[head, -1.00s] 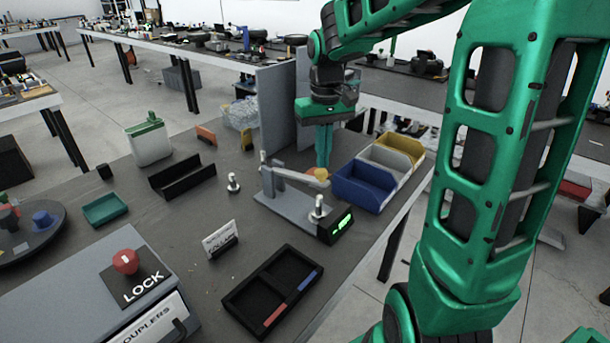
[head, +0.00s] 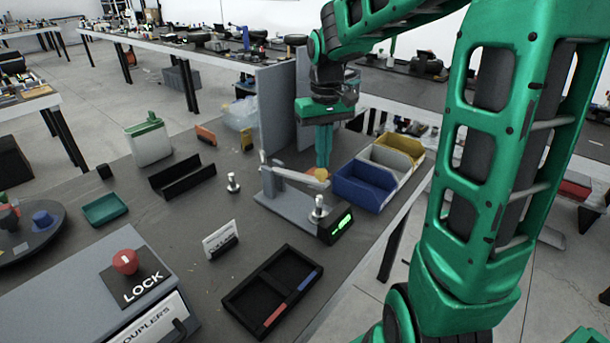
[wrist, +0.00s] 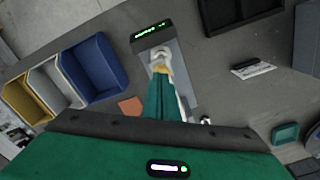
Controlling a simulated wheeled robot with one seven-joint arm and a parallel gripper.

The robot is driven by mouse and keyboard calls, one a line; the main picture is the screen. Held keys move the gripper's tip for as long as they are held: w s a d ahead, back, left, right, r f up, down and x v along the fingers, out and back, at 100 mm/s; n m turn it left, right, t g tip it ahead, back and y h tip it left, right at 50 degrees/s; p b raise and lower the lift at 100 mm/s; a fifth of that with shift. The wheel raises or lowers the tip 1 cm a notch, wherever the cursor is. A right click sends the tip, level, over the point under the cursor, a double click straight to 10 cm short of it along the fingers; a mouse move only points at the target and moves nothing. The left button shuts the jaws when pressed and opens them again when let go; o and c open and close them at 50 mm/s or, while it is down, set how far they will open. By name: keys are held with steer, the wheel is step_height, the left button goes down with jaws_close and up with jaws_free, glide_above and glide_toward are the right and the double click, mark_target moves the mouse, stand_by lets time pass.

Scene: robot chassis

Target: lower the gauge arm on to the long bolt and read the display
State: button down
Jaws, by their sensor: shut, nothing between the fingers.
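The gauge (head: 290,211) is a grey plate with a post at its left end and a light arm (head: 297,177) reaching right. The arm's end carries a yellow-orange knob (head: 321,174). A silver bolt (head: 318,208) stands upright on the plate near the black display (head: 341,225), whose green digits are too small to read. My gripper (head: 323,165) is shut and points down, its fingertips at the knob; whether they touch it I cannot tell. In the wrist view the fingers (wrist: 163,82) end beside the knob and hide part of the gauge. Another bolt (head: 233,183) stands upright on the table.
Blue, white and yellow bins (head: 362,188) stand right of the gauge. A grey upright panel (head: 275,110) is behind it. A grey box with a red LOCK knob (head: 125,262) is front left.

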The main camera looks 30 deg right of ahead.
mark_target(322, 171)
steer(key=shift+f, duration=2.55)
stand_by(1.0)
steer(key=shift+r, duration=3.5)
steer(key=shift+s, duration=0.1)
steer(key=s+d+f+m, duration=0.2)
steer(key=s, duration=1.1)
steer(key=s+d+f+m, duration=0.2)
steer(key=s+f, duration=0.1)
steer(key=s, duration=1)
steer(key=shift+d+m, duration=0.35)
steer(key=shift+m, duration=0.05)
